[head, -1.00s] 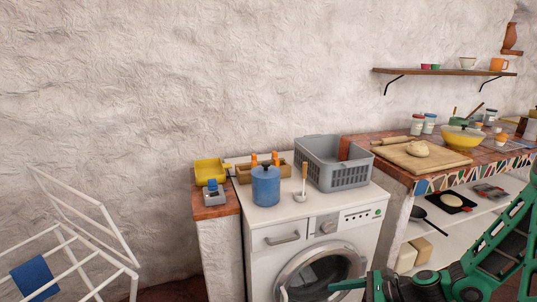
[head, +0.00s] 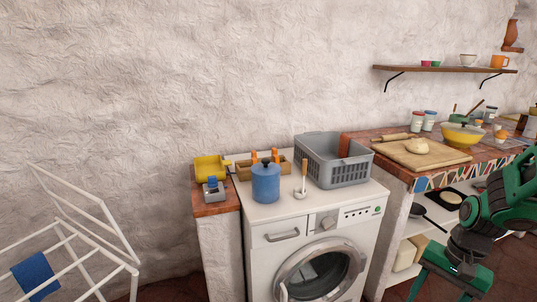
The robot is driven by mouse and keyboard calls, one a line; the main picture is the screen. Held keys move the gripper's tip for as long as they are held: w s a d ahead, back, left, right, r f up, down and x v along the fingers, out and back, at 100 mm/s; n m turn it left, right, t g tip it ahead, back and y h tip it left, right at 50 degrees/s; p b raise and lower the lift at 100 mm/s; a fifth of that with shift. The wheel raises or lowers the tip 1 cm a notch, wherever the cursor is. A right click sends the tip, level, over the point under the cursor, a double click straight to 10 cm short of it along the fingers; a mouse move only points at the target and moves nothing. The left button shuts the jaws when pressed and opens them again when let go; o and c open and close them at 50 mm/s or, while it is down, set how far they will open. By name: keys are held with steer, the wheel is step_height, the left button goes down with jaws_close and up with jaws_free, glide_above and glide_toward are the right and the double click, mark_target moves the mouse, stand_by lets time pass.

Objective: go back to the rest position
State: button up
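My gripper (head: 440,284) hangs at the lower right of the head view, in front of the counter's lower shelves and to the right of the washing machine (head: 291,217). Green finger parts point down toward the bottom edge. My green and black arm is folded at the right edge. It stands apart from the machine's round door (head: 284,275).
A grey basket (head: 347,174), a blue canister (head: 266,184) and a wooden box stand on the machine. A mosaic-edged counter (head: 395,171) with a dough board lies behind my arm. A white drying rack (head: 100,213) stands at left. Floor shows between machine and arm.

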steer(key=s+d+r+n+h, duration=0.1)
steer(key=s+d+r+n, duration=0.2)
steer(key=s+r, duration=0.8)
steer(key=shift+s+d+r+h, duration=0.15)
steer(key=shift+s+r+h, duration=0.2)
steer(key=shift+s, duration=0.3)
steer(key=shift+w+f, duration=0.2)
steer(key=shift+w, duration=0.45)
steer(key=shift+a, duration=0.2)
